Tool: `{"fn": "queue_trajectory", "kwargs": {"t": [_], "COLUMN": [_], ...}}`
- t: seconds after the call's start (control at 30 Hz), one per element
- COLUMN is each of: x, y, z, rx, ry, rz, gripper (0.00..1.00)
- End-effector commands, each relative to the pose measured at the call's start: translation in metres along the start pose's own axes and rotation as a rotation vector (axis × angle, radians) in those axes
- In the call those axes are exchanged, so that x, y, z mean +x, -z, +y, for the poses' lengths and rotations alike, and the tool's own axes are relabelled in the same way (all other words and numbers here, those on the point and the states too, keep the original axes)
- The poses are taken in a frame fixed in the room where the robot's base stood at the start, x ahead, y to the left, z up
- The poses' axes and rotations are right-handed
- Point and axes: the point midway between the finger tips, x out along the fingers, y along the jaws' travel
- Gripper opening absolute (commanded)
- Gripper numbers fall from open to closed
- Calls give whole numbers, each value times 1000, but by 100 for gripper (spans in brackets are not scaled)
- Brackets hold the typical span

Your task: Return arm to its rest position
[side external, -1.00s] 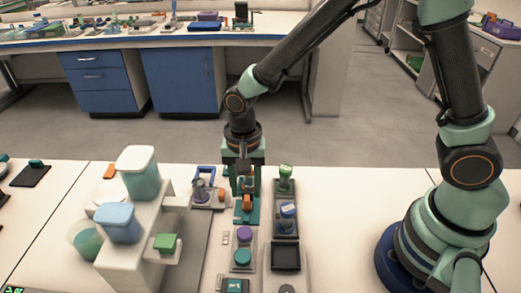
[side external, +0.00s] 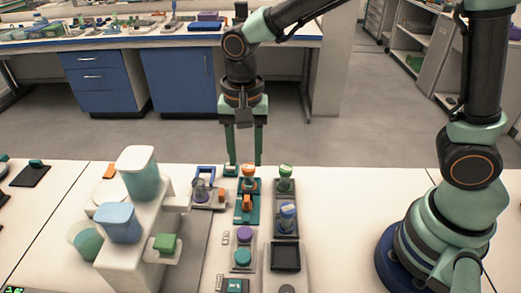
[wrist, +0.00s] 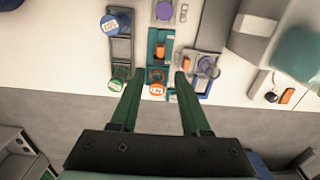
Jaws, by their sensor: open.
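My gripper (side external: 245,162) hangs pointing down above the far edge of the white bench (side external: 345,205), its two green fingers apart and nothing between them. In the wrist view, my gripper (wrist: 159,74) also shows open and empty.
A dark rack (side external: 287,226) holds a green-capped vial (side external: 285,172) and a blue-capped one (side external: 288,210). A white stepped stand (side external: 130,262) with lidded containers is at left. The bench right of the rack is clear. Blue drawers (side external: 181,80) stand behind.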

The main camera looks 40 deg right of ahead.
Motion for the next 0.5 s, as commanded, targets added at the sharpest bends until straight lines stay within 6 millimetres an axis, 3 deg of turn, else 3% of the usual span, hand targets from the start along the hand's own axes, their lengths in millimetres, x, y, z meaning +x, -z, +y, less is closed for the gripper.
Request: {"fn": "queue_trajectory", "kwargs": {"t": [0.17,0.5], "x": [-28,-82], "y": [19,53], "z": [22,100], "rx": [-107,-471], "ry": [72,198], "rz": [40,249], "gripper": [46,46]}}
